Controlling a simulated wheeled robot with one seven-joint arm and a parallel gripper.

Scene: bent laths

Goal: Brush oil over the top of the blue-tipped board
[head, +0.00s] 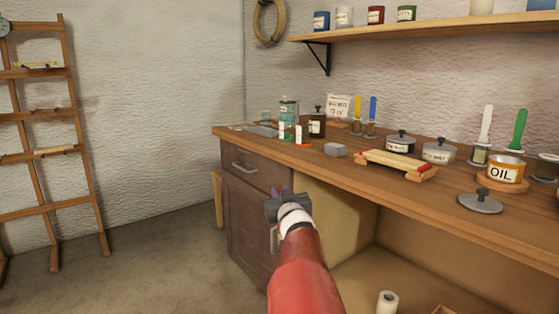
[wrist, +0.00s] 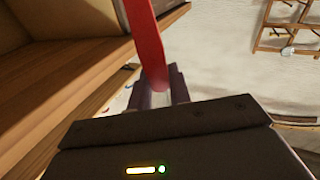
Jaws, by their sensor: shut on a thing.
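My gripper (head: 281,192) is in front of the workbench's drawer in the head view. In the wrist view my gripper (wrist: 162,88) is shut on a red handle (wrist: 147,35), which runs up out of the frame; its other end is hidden. The open oil pot (head: 505,172) stands on a round wooden base at the bench's right, well away from my gripper. Pale boards lie on the ladder-like rack (head: 75,130) at the left, the top one (head: 36,65) among them. I cannot make out blue tips on any board.
A red-ended pale board (head: 395,165) rests on a wooden stand on the bench (head: 300,165). A grey lid (head: 480,202) lies beside the oil pot. Lidded pots, jars and brushes with yellow, blue, white and green handles stand behind. The floor (head: 150,240) towards the rack is clear.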

